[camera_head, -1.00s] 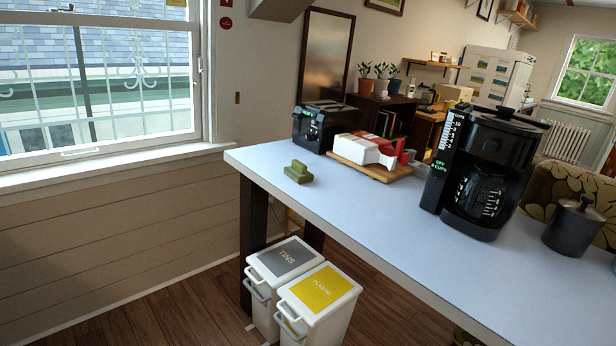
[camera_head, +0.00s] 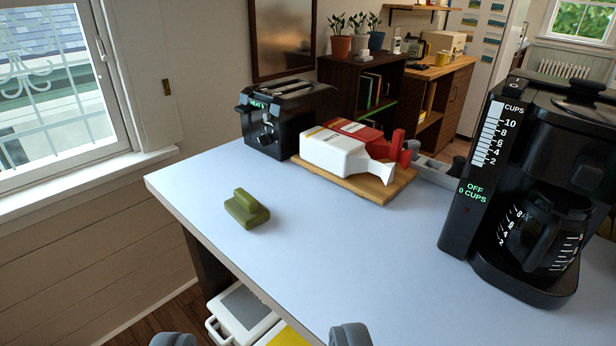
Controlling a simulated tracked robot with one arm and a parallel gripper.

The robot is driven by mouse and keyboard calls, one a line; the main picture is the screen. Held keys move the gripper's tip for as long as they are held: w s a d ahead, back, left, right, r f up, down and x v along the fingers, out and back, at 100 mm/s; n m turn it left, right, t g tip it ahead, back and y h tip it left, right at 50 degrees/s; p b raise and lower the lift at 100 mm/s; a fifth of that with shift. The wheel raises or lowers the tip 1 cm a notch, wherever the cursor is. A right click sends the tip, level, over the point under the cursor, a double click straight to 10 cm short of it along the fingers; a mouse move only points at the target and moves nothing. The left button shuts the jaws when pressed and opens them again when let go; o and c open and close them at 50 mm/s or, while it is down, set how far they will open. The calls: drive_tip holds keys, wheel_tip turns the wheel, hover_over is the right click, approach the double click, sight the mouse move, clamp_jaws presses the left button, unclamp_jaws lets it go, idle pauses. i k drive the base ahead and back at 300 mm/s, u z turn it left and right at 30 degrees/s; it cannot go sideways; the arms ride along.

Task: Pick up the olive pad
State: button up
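The olive pad (camera_head: 246,211) is a small olive-green block with a raised grip on top. It lies on the pale blue-white tabletop (camera_head: 330,250), near the table's left end. My gripper (camera_head: 262,338) shows only as two grey fingertips at the bottom edge of the picture, set wide apart. It is open, with nothing seen between the tips, and it sits lower in the picture than the pad and apart from it.
A black toaster (camera_head: 285,120) stands behind the pad. A wooden board (camera_head: 378,188) with a white container (camera_head: 335,152) and a red one (camera_head: 362,133) is right of it. A black coffee maker (camera_head: 530,190) stands at the right. The tabletop around the pad is clear. Bins (camera_head: 238,312) stand below the edge.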

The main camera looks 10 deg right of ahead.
sight(245, 210)
drive_tip(key=i, duration=1.2)
drive_tip(key=u, duration=0.2)
